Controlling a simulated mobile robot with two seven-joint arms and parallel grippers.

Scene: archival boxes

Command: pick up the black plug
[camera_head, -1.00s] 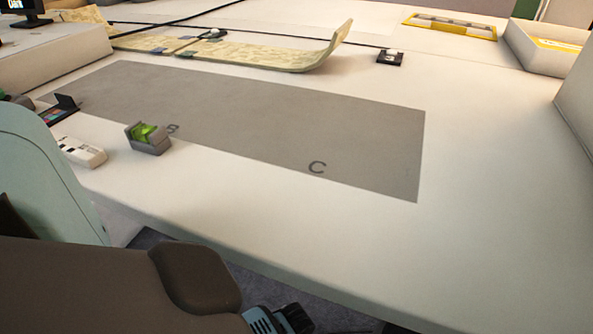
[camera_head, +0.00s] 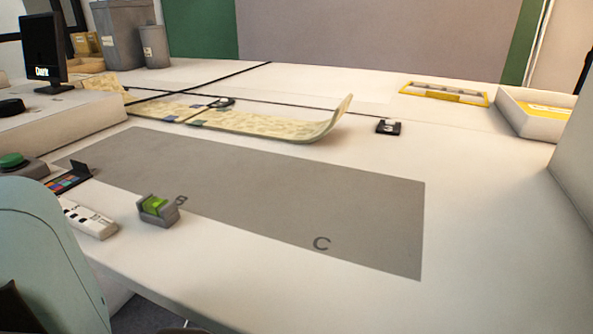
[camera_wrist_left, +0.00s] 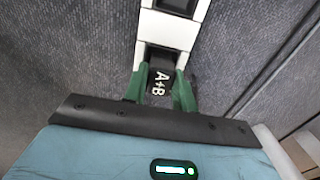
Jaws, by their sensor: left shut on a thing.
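My left gripper (camera_wrist_left: 160,88), with green fingers, shows in the left wrist view. It is shut on a black piece marked A+B (camera_wrist_left: 159,80). A white bar with dark squares (camera_wrist_left: 141,48) lies directly beyond the fingertips; I cannot tell whether it is joined to the black piece. I cannot tell for sure that the held piece is the black plug. In the head view, a small black block with a pale top (camera_head: 388,128) lies on the table beyond the grey mat. My right gripper is not in view.
The grey mat (camera_head: 290,190) marked B and C is mostly bare. A grey holder with a green insert (camera_head: 158,211) and a white bar (camera_head: 92,221) stand at its near left. A curled patterned strip (camera_head: 270,125) lies behind. A white tray (camera_head: 535,118) is at right.

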